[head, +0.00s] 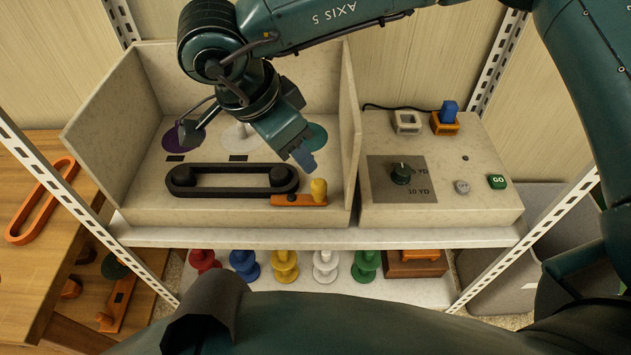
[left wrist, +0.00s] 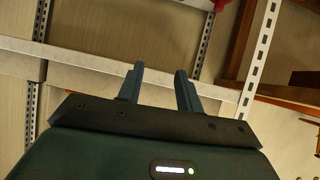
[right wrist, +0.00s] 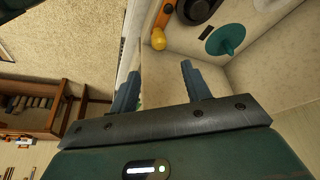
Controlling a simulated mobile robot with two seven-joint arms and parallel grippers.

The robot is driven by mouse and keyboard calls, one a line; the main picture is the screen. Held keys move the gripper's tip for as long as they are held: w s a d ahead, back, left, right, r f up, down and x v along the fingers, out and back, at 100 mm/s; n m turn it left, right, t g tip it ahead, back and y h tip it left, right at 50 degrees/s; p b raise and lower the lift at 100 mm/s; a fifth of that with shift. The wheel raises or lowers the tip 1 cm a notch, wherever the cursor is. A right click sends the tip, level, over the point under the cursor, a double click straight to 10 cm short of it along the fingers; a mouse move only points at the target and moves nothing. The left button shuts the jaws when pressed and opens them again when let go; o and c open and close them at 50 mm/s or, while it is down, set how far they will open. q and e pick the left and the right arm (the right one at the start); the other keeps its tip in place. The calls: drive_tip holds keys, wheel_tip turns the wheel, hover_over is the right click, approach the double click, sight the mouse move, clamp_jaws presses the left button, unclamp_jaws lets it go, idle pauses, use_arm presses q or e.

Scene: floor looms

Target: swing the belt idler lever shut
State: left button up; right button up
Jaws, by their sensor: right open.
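The belt idler lever (head: 290,201) is a flat orange bar with an upright yellow knob (head: 318,188) at its right end. It lies at the front right of the loom tray, beside the right end of the black belt loop (head: 232,193). The knob also shows in the right wrist view (right wrist: 158,40). My right gripper (head: 305,158) is above the tray, behind and above the knob and apart from it. Its fingers are spread and empty in the right wrist view (right wrist: 158,85). My left gripper (left wrist: 160,70) is open and empty in the left wrist view.
The tray has high walls at the left (head: 108,112) and right (head: 347,125). A control box (head: 440,210) with a dial and green GO button stands to the right. Colored spools (head: 285,268) stand on the shelf below. A teal disc (right wrist: 226,38) sits behind the lever.

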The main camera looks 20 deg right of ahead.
sight(318, 182)
drive_tip(key=p+x, duration=0.1)
drive_tip(key=x, duration=1.2)
drive_tip(key=shift+s+a+p, duration=0.1)
drive_tip(key=shift+a+p, duration=0.05)
drive_tip(key=shift+p, duration=0.15)
drive_tip(key=shift+c, duration=0.3)
drive_tip(key=c, duration=0.9)
